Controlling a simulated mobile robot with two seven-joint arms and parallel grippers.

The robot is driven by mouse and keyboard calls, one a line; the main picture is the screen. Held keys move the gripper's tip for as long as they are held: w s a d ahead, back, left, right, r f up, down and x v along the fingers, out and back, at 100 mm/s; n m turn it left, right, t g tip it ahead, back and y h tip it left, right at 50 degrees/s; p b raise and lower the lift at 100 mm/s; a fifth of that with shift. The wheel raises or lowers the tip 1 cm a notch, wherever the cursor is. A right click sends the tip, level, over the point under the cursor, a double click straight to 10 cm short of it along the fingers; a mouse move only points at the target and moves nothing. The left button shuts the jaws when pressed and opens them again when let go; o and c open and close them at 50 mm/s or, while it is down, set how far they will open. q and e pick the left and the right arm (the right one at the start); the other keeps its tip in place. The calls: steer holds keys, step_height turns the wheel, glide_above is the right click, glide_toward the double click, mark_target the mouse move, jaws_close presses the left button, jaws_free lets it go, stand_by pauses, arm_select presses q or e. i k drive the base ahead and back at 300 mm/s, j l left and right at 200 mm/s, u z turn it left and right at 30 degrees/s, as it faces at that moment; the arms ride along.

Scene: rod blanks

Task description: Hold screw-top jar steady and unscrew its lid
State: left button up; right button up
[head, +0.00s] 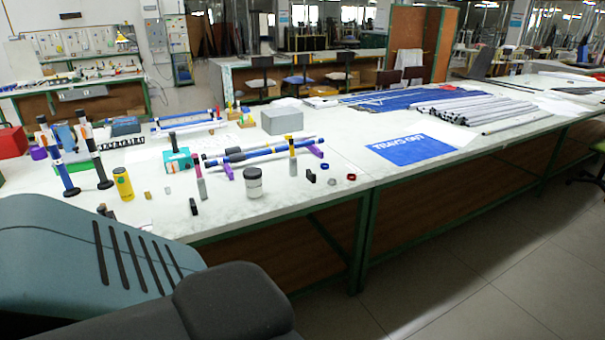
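A small jar (254,188) with a pale body and a dark lid stands upright near the front edge of the white table. It looks like the screw-top jar, and its lid sits on top. Neither of my grippers shows in the head view, and nothing is touching the jar.
A yellow cylinder (123,184) and a red-handled tool (199,180) stand left of the jar. Small rings (331,181) lie to its right. Blue rods (262,150) lie behind it. A grey box (282,121) and a blue mat (411,149) are farther off. My teal body fills the lower left.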

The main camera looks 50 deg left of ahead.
mark_target(253, 189)
steer(key=u, duration=1.45)
